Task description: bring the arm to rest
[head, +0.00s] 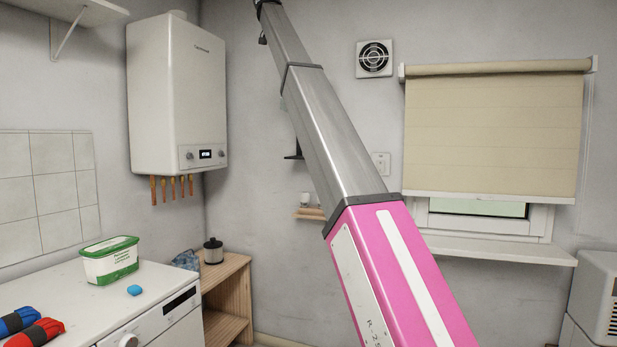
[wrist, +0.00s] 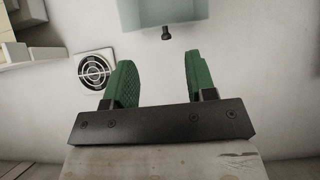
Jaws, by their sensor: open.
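My arm rises across the middle of the head view, with a pink lower link and a grey metal upper link that leans to the upper left. My gripper (wrist: 158,82) shows in the wrist view, with two green textured fingers on a dark bar. The fingers are wide apart and nothing is between them. The gripper itself cannot be made out in the head view.
A white washing machine (head: 90,300) at the lower left bears a green-and-white tub (head: 110,262), a small blue object (head: 134,290) and red and blue items. A wooden shelf (head: 232,285), boiler (head: 178,95) and window blind (head: 495,135) stand beyond. A wall fan also shows (head: 374,59).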

